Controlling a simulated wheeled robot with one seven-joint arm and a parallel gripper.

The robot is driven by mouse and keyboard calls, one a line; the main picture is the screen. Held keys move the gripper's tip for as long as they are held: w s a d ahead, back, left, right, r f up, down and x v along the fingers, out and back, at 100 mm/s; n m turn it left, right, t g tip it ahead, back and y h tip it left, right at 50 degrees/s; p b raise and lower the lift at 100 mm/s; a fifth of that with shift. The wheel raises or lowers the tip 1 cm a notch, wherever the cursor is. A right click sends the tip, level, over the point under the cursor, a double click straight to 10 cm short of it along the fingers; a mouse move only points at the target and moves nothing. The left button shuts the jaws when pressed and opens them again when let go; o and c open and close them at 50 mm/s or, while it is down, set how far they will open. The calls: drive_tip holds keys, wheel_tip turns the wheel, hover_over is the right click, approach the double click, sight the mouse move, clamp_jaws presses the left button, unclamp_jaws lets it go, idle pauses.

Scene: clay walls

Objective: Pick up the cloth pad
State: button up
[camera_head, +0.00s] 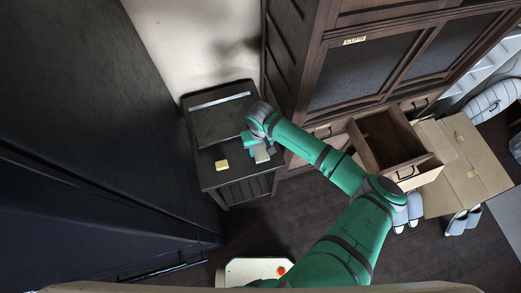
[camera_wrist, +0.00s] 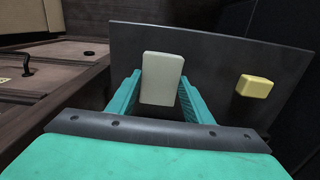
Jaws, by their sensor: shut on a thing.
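The cloth pad appears to be the pale beige, rounded block (camera_wrist: 163,78) between my fingers in the wrist view. It also shows in the head view (camera_head: 262,155), at the front right of the small dark cabinet. My gripper (camera_wrist: 161,92) has its teal fingers on both sides of the pad and is shut on it. In the head view my gripper (camera_head: 258,147) is over the cabinet's right side. I cannot tell whether the pad is clear of the cabinet top.
A yellow block (camera_head: 222,165) lies on the small dark cabinet (camera_head: 212,182), left of the pad. A tall wooden cabinet (camera_head: 350,80) stands to the right, with an open drawer (camera_head: 385,143). A large dark surface (camera_head: 80,120) fills the left. An open cardboard box (camera_head: 460,165) is at right.

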sight(261, 151)
drive_tip(key=shift+r, duration=0.45)
wheel_tip(261, 151, up, 2)
drive_tip(key=shift+d+r, duration=0.1)
drive_tip(key=shift+r, duration=0.1)
drive_tip(key=s+d+r, duration=0.8)
drive_tip(key=d+r, duration=0.1)
drive_tip(key=d, duration=0.2)
drive_tip(key=shift+d+r, duration=0.15)
drive_tip(key=shift+r, duration=0.15)
drive_tip(key=o, duration=0.4)
drive_tip(key=c, duration=0.3)
